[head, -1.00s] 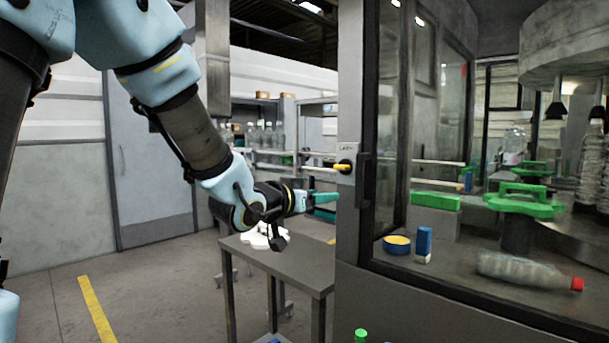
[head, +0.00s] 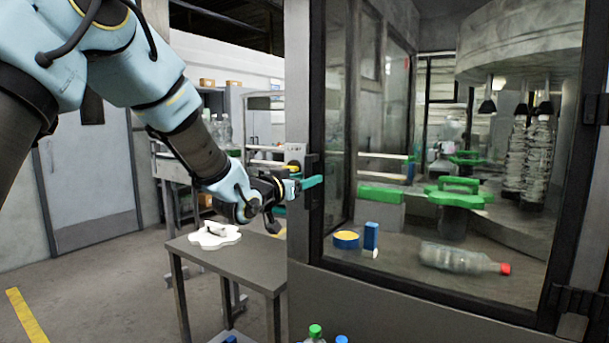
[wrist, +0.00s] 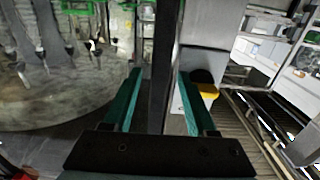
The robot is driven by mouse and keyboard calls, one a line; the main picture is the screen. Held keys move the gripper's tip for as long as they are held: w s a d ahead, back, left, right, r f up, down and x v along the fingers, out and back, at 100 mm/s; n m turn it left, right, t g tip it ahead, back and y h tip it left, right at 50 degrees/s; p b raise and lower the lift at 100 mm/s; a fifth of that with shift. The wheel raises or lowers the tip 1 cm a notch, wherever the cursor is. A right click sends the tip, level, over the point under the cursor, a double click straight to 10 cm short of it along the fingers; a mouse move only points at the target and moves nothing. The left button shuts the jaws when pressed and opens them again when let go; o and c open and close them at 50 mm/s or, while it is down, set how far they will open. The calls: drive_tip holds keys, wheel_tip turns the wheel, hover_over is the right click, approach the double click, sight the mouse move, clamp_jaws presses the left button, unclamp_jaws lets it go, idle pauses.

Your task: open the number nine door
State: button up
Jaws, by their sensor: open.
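The glazed door (head: 440,210) with a dark frame covers the front of the grey machine; it looks closed, and I see no number nine on it. Its dark upright handle (head: 313,165) is at the door's left edge. My gripper (head: 303,192) is open at the handle, its teal fingers overlapping the handle's lower part. In the wrist view, a dark upright bar (wrist: 163,60), either handle or door frame, runs between the fingers of my gripper (wrist: 159,72). I cannot tell whether they touch it.
A yellow-and-black switch (head: 294,166) sits on the post left of the handle; it also shows in the wrist view (wrist: 207,90). A small table (head: 245,262) stands below my arm. Behind the glass lie a bottle (head: 455,258) and a blue box (head: 371,236). Bottle caps (head: 315,330) show at the bottom.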

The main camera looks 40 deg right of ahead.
drive_tip(key=shift+d, duration=0.1)
clamp_jaws()
idle(0.4)
idle(1.0)
